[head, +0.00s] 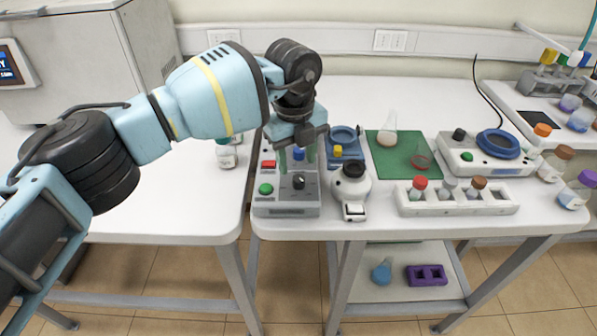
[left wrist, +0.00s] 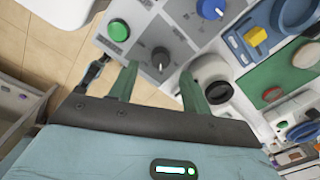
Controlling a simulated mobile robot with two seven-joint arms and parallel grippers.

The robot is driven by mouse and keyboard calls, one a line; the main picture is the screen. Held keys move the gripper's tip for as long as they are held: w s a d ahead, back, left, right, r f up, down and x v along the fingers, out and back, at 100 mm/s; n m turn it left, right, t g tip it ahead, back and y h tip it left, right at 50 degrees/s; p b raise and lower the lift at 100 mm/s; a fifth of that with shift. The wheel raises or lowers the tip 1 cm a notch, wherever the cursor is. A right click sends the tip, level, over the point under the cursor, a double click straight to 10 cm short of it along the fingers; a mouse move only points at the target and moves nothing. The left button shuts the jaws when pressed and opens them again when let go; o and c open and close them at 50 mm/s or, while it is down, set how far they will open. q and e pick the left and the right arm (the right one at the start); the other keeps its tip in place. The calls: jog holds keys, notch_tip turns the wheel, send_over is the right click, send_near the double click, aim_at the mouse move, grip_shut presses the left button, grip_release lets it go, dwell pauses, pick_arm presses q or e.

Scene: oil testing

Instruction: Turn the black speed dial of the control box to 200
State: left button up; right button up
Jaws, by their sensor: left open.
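The grey control box (head: 285,210) stands near the table's front left corner. Its black speed dial (head: 298,181) is on the top panel, right of a green button (head: 265,189). My left gripper (head: 297,165) points down over the box, open, its two green fingers apart and empty. In the left wrist view the black dial (left wrist: 161,58) shows just beyond the gap between the fingertips (left wrist: 158,69); I see no contact. The dial's scale marks are too small to read. The right gripper is out of view.
A blue knob (left wrist: 211,8) and a red switch (head: 268,165) are also on the box. A white device with a black top (head: 350,183) stands close at its right. A vial rack (head: 458,205) is farther right. The left table top (head: 165,205) is mostly clear.

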aim_at(298, 177)
pick_arm(q)
jog(key=shift+d+f, duration=0.1)
jog(key=shift+f, duration=2.25)
jog(key=c, duration=1)
